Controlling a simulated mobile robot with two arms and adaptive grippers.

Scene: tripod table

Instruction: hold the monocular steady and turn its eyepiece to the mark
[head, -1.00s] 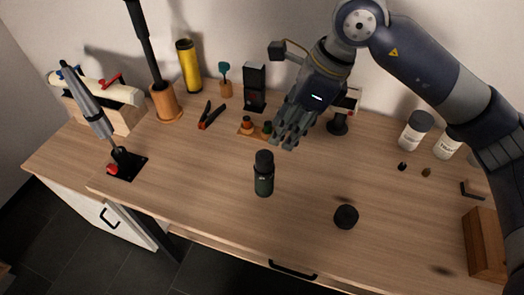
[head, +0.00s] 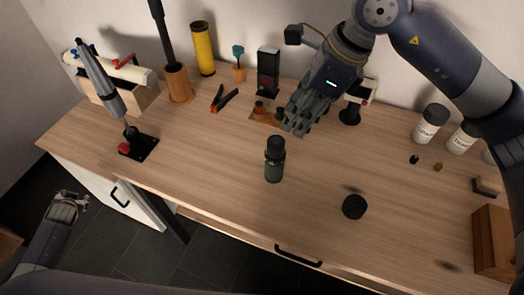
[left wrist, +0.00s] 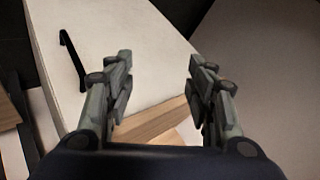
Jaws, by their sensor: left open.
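The monocular (head: 274,167), a dark green cylinder with a black upper part, stands upright on the wooden table. The mark cannot be made out at this size. My right gripper (head: 297,129) hangs above and behind the monocular, apart from it, fingers pointing down; its finger gap is not clear. My left gripper (head: 70,200) is low at the left, beyond the table's front edge and far from the monocular. In the left wrist view, the left gripper (left wrist: 158,85) is open with nothing between its fingers.
A black round piece (head: 354,206) lies right of the monocular. Red-handled pliers (head: 223,99), a black box (head: 268,72) and a yellow cylinder (head: 203,49) are behind. A clamp stand (head: 138,146) is at left, white jars (head: 430,123) at right. The table (head: 215,165) is clear left of the monocular.

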